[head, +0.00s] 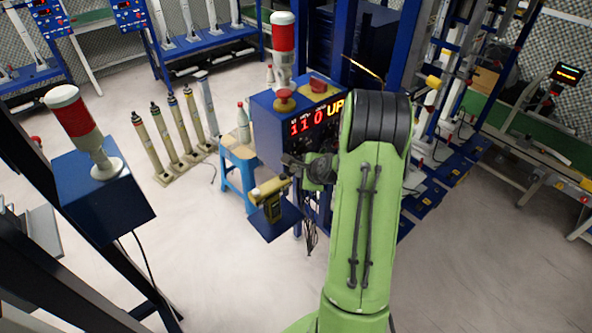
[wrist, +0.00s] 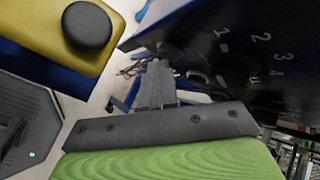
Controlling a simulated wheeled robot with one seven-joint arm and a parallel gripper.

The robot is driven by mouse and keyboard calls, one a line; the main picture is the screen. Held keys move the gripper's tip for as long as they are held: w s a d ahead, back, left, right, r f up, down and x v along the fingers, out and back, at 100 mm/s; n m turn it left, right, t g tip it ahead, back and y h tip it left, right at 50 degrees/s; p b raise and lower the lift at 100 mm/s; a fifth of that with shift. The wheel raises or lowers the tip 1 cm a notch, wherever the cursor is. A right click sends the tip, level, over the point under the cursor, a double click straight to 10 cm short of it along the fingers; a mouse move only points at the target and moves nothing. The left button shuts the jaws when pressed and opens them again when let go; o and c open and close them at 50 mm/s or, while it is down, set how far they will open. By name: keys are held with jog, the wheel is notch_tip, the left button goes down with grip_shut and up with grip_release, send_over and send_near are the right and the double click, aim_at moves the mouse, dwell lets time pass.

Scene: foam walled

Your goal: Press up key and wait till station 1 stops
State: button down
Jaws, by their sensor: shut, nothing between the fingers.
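The blue control box (head: 262,125) stands left of my green arm in the head view. Its red display (head: 315,115) reads about "11 0 UP", partly hidden by my arm. In the wrist view the dark control panel (wrist: 235,60) carries the numbers 1 to 4 and dark round controls; the up key cannot be told apart. My gripper (head: 292,160) is shut and empty in front of the box's lower face. Its grey fingers also show in the wrist view (wrist: 157,82), close beside the panel; contact cannot be told.
A red-and-white signal lamp (head: 283,45) and red buttons (head: 285,97) top the box. A blue stool (head: 238,165) stands behind.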

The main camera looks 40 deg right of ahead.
dwell(0.4)
jog(key=shift+s+b, duration=0.35)
jog(key=shift+s, duration=0.5)
jog(key=s+b, duration=0.1)
jog(key=s, duration=0.4)
jog(key=shift+d+b, duration=0.1)
jog(key=shift+b, duration=0.2)
